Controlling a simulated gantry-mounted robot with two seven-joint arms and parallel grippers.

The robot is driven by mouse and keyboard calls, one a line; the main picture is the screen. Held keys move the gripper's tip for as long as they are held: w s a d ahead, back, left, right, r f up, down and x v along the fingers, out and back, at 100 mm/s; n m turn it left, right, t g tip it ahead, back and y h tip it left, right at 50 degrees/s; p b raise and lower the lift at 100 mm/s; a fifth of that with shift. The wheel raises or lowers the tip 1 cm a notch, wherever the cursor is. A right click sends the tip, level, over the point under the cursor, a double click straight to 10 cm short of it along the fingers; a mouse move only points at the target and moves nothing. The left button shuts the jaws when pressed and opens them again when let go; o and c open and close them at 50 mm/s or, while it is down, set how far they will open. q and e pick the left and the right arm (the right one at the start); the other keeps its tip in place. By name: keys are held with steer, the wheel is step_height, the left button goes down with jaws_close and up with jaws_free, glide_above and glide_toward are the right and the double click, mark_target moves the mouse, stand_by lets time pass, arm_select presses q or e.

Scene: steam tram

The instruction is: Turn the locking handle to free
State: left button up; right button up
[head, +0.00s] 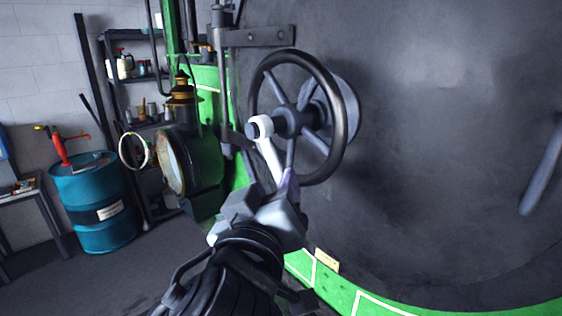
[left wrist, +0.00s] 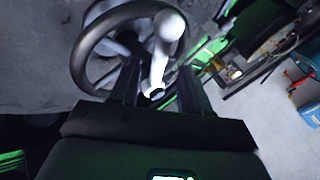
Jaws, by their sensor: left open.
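The locking handle (head: 270,158) is a pale, straight lever with a round boss at the hub of a dark spoked handwheel (head: 337,136). It hangs down from the hub, leaning slightly to the right at its lower end. My left gripper (head: 271,190) is at the handle's lower end, in front of the wheel's lower rim. In the left wrist view the handle (left wrist: 160,62) comes down between the two open fingers of the gripper (left wrist: 158,85). I cannot tell whether either finger touches it. The gripper hides part of the lower end in the head view. My right gripper is out of view.
The wheel sits on a large dark round door (head: 450,130) with a green rim (head: 345,296). A lamp (head: 190,150) stands left of the wheel. A blue drum (head: 98,205) and shelves (head: 140,80) are further left. The floor between is clear.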

mark_target(277, 175)
arm_select(q)
steer(key=w, duration=0.1)
steer(key=w+p, duration=0.1)
steer(key=w, duration=0.3)
steer(key=shift+w+d+r+p, duration=0.1)
steer(key=shift+w+d+p, duration=0.05)
steer(key=shift+d+p, duration=0.25)
steer(key=shift+w+d, duration=0.15)
steer(key=shift+w, duration=0.7)
steer(key=shift+c, duration=0.5)
jaws_close()
